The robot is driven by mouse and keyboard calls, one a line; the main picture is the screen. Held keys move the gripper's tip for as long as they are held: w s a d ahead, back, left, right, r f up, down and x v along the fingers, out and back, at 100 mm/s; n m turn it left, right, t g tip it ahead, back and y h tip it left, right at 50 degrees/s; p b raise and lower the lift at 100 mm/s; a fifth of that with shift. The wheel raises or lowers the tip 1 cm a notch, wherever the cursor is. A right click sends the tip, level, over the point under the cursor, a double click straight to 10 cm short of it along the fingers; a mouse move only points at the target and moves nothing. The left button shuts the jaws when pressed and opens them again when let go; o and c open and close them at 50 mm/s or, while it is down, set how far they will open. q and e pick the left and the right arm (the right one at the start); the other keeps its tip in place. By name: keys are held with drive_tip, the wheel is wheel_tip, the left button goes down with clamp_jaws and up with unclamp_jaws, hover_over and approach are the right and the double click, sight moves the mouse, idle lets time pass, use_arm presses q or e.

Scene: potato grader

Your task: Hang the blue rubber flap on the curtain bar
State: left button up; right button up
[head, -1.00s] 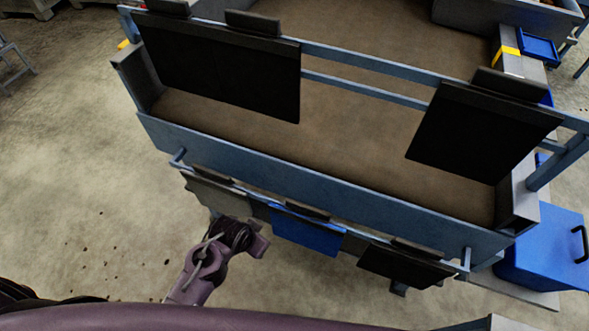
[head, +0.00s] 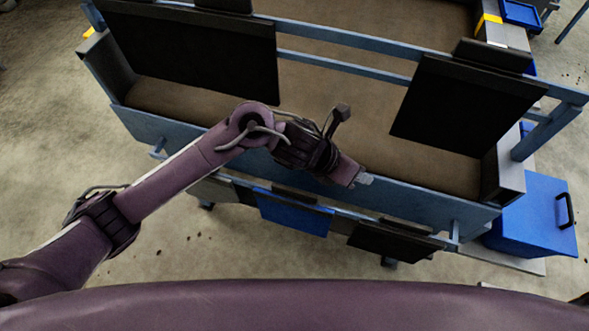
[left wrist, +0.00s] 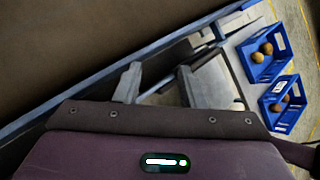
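The curtain bar (head: 345,64) runs across the machine above the brown belt. Black flaps hang on it at left (head: 195,50) and right (head: 465,105), with a bare stretch between them. My left gripper (head: 362,180) is above the machine's near side wall, right of and above the blue flap, apart from it. Its fingers stand apart and empty in the left wrist view (left wrist: 168,84). My right gripper is out of view.
A blue box (head: 535,215) with a black handle stands at the machine's right end. Blue crates (left wrist: 262,68) with potatoes show in the left wrist view. The brown belt (head: 330,105) is bare. Concrete floor lies open at left.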

use_arm(q)
drive_tip(key=a+f+m+g+y, duration=0.2)
drive_tip(key=a+m+y, duration=0.1)
drive_tip(key=a+m, duration=0.35)
drive_tip(key=m+y, duration=0.3)
drive_tip(key=m, duration=0.3)
hover_over(295, 190)
drive_tip(key=shift+a+f+n+g, duration=0.15)
drive_tip(key=shift+f+n+g, duration=0.1)
drive_tip(key=shift+f+g, duration=0.15)
drive_tip(key=shift+a+b+x, duration=0.25)
drive_tip(key=shift+b+x, duration=0.75)
drive_tip(key=shift+x, duration=0.25)
drive_tip(key=b+x, duration=0.1)
drive_tip(key=x, duration=0.1)
drive_tip(key=b+x, duration=0.1)
drive_tip(key=b, duration=0.1)
drive_tip(key=a+b+x, duration=0.1)
drive_tip(key=b+x, duration=0.1)
drive_tip(key=shift+w+f, duration=0.25)
drive_tip(key=shift+f, duration=0.25)
drive_tip(key=shift+b+x, duration=0.75)
drive_tip(key=shift+b, duration=0.15)
drive_tip(key=shift+a, duration=0.1)
